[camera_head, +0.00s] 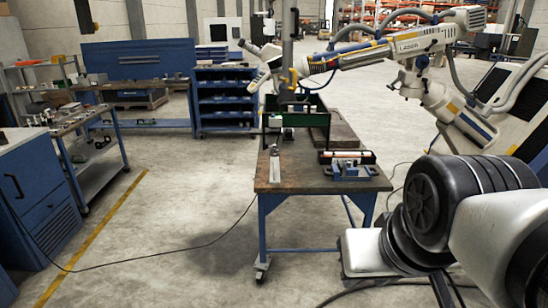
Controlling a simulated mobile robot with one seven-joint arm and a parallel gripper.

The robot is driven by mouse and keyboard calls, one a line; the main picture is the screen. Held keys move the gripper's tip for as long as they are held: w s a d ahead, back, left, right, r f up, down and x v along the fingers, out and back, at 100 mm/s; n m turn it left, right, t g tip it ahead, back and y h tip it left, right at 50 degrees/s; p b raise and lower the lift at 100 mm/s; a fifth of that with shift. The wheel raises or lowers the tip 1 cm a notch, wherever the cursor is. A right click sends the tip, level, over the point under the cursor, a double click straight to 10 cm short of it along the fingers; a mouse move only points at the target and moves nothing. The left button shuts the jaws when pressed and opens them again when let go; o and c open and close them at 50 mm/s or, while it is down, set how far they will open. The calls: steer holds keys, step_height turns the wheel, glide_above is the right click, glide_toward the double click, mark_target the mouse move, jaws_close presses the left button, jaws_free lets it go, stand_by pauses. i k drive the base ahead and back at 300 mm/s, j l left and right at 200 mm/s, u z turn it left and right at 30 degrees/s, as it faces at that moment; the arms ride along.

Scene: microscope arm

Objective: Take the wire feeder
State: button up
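I cannot tell for certain which item is the wire feeder. A slim metal piece with a dark, upright end (274,172) lies along the left side of the wooden-topped workbench (305,181); it may be the feeder. On the right of the bench sits a small blue fixture with metal parts (352,171). Behind it is a dark open tray (346,157) holding small parts. My white and black arm fills the lower right corner. My gripper is not visible, so its opening and any contents are hidden.
A green-walled bin (318,120) stands at the back of the bench. A laser microscope arm (395,47) reaches over it. A blue cabinet (38,190) and side table (85,122) stand left. A cable crosses the open floor (175,205).

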mark_target(275, 174)
steer(key=i+j, duration=0.15)
steer(key=i, duration=0.45)
steer(key=i+j, duration=0.1)
steer(key=i, duration=0.45)
steer(key=i+j, duration=0.15)
steer(key=i, duration=0.45)
steer(key=i+j, duration=0.15)
steer(key=i, duration=0.4)
steer(key=i+j, duration=0.1)
steer(key=i, duration=0.5)
